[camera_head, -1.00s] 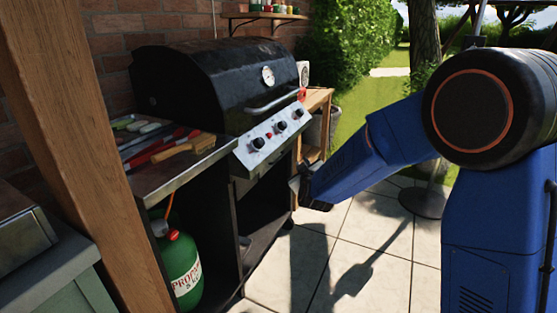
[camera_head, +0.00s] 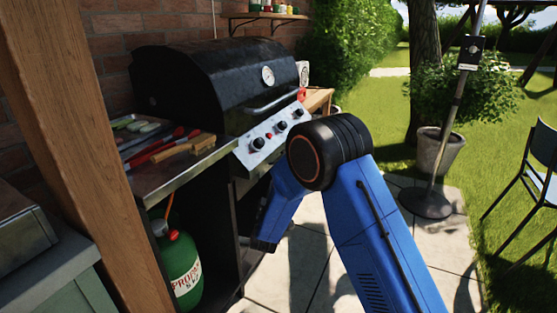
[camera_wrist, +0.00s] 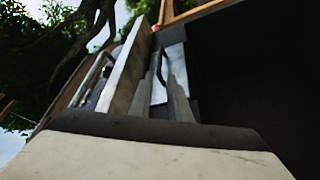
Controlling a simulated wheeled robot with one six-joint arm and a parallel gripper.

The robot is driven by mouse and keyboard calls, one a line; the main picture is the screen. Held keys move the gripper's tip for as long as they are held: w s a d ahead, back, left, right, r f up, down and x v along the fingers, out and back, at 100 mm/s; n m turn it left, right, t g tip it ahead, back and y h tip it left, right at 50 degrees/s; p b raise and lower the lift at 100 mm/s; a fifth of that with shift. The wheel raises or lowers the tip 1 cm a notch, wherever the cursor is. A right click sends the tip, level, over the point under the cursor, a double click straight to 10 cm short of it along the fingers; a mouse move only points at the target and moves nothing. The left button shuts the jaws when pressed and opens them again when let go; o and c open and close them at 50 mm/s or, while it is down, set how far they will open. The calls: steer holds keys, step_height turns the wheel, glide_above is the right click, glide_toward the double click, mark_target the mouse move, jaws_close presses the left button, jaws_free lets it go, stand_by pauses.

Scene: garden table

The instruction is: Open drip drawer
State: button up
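The gas grill (camera_head: 215,85) has a black lid and a silver front panel (camera_head: 274,135) with several dark knobs. The drip drawer is not clearly visible in the head view; the space below the panel is dark and partly covered by my arm. My gripper (camera_head: 264,243) is low, at the dark end of my blue arm, in front of the open cabinet. Its fingers cannot be made out there. The wrist view looks up along a pale upright panel (camera_wrist: 128,78) with a dark curved handle-like piece beside it. I cannot tell whether my gripper touches it.
A green propane bottle (camera_head: 180,267) stands under the left side shelf. Tongs and a brush (camera_head: 190,145) lie on that shelf. A wooden post (camera_head: 85,140) rises at the left. A pole with a round base (camera_head: 425,203) and a chair (camera_head: 535,190) stand at the right on paving and grass.

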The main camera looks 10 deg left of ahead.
mark_target(278, 158)
steer(key=x, duration=1.6)
jaws_close()
